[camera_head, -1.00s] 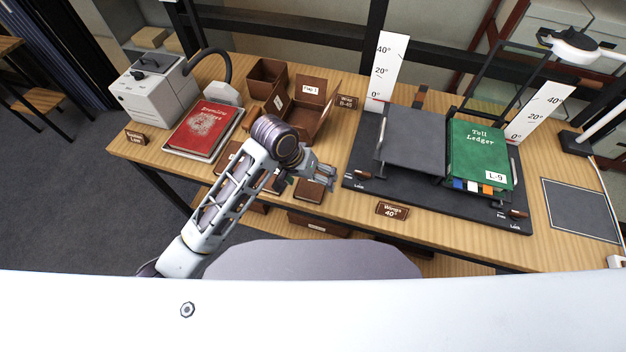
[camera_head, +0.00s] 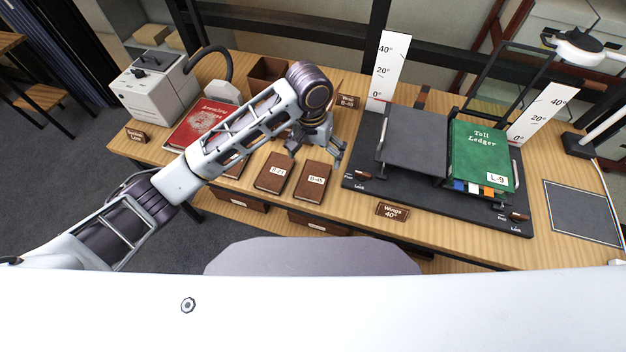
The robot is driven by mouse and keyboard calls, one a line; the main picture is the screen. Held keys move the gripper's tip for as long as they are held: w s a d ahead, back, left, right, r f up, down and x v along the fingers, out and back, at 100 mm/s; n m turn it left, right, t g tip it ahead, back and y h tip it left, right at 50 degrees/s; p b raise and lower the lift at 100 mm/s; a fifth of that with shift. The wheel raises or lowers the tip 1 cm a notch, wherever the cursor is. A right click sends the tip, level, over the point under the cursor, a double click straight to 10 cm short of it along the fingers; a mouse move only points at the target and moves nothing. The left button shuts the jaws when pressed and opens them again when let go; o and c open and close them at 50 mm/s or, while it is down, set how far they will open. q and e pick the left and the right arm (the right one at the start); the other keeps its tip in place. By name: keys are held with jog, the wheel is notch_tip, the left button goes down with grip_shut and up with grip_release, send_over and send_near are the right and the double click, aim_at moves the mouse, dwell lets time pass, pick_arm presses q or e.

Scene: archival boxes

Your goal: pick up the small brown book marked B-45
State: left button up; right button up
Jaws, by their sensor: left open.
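The small brown book marked B-45 (camera_head: 313,193) lies flat near the front edge of the table, its white label facing up. My left gripper (camera_head: 315,158) is open and empty, just behind and above this book, its fingers pointing down. The two look apart. Another small brown book (camera_head: 270,185) with a white label lies just left of it. A third brown book (camera_head: 236,172) is mostly hidden under my left arm. My right gripper is not in view.
A dark cradle board (camera_head: 440,208) with the green Toll Ledger (camera_head: 480,150) stands to the right. A red book (camera_head: 203,118), a grey machine (camera_head: 150,90) and a brown box (camera_head: 266,72) are to the left and behind.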

pick_arm(q)
jog(key=shift+w+a+r+y, duration=0.4)
jog(key=shift+w+a+r, duration=0.15)
jog(key=shift+f, duration=0.1)
send_over(313, 179)
jog(key=shift+w+a+f, duration=0.1)
jog(key=shift+f, duration=4.1)
jog(key=shift+f, duration=0.1)
jog(key=shift+f, duration=2.5)
jog(key=shift+c, duration=0.3)
